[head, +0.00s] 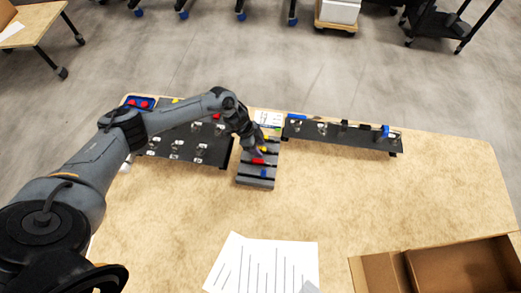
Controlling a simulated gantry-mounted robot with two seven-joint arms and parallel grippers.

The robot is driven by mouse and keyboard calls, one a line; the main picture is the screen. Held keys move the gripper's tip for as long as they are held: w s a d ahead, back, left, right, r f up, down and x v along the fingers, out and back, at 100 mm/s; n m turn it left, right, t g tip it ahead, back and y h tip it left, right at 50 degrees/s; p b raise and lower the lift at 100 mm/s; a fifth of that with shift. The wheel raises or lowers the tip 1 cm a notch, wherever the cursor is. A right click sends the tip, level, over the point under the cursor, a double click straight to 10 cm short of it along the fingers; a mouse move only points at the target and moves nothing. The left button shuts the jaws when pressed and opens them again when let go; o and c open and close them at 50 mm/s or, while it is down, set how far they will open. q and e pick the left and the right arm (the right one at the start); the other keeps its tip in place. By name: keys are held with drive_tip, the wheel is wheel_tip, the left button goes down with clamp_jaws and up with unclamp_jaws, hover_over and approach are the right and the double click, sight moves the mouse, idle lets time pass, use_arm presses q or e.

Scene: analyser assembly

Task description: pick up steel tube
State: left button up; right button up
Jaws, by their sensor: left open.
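My left gripper (258,152) is open and points down over the grey slotted rack (256,182) in the middle of the table. The rack holds small coloured pieces, among them a red one (258,161) close to the fingertips and a blue one (263,173) nearer the front. I cannot tell whether the gripper touches any of them. I cannot pick out the steel tube for certain; several small metallic parts (201,147) sit on the dark board (215,161) at the left. My right gripper is not in view.
A long dark rail stand (350,138) with clips and a blue part stands at the back right. White printed sheets (262,265) lie at the front. An open cardboard box (455,268) sits at the front right. The table between rack and box is clear.

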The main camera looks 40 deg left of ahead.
use_arm(q)
drive_tip(key=shift+d+f, duration=0.1)
drive_tip(key=shift+f, duration=0.25)
drive_tip(key=c, duration=0.9)
clamp_jaws()
drive_tip(key=shift+r, duration=0.15)
